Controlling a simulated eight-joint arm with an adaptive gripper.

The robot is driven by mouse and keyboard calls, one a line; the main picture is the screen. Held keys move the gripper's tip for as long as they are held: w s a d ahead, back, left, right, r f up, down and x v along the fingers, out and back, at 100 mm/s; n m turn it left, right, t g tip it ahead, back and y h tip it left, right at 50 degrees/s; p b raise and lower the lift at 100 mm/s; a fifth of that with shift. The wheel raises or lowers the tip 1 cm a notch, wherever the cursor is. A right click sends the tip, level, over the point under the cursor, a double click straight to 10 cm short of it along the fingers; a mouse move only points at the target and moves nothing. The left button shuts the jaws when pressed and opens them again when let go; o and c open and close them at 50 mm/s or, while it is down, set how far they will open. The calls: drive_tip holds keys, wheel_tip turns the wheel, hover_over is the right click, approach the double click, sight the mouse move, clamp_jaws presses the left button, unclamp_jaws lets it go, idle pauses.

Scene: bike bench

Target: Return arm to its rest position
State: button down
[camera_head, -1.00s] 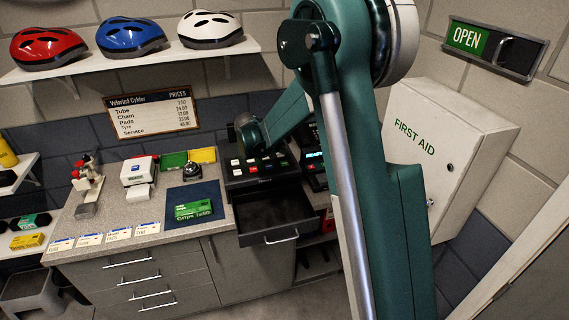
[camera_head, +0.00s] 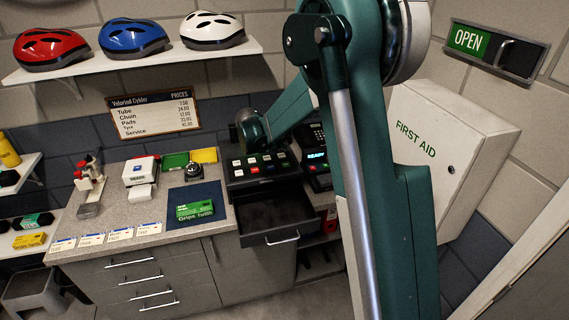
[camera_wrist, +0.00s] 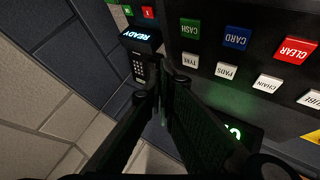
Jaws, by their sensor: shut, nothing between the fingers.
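My gripper (camera_wrist: 167,88) is shut and empty in the wrist view. Its dark fingers meet in front of the card terminal (camera_wrist: 143,65), which has a lit READY display, and beside the till's keys. In the head view my teal arm stands large in front of the counter, and its wrist end is by the till (camera_head: 262,168). I cannot make out the fingers there. The till's drawer (camera_head: 275,222) stands pulled open and looks empty. The wrist view shows the till's keys, such as CASH (camera_wrist: 190,29), CARD (camera_wrist: 236,38) and CLEAR (camera_wrist: 296,51).
Helmets sit on a shelf (camera_head: 130,62) above. A first aid cabinet (camera_head: 450,150) hangs close to my arm on the right. A price board (camera_head: 153,113) is on the wall.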

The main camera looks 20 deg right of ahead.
drive_tip(key=shift+s, duration=0.1)
drive_tip(key=s+a+r+y+b, duration=0.1)
drive_tip(key=s+r+y+b, duration=0.3)
drive_tip(key=s, duration=1)
drive_tip(key=s+a+r+b, duration=0.1)
drive_tip(key=s+r, duration=0.4)
drive_tip(key=s, duration=0.8)
drive_tip(key=s+a+f+y+b, duration=0.1)
drive_tip(key=s+a+f+b, duration=0.1)
drive_tip(key=s, duration=1.1)
drive_tip(key=s+a+f+t+y+b, duration=0.1)
drive_tip(key=s+f, duration=0.4)
drive_tip(key=s, duration=0.8)
drive_tip(key=shift+s+a+f+n+y+b, duration=0.3)
drive_tip(key=shift+a+y+b, duration=0.1)
drive_tip(key=shift+a+b, duration=0.5)
idle(1.7)
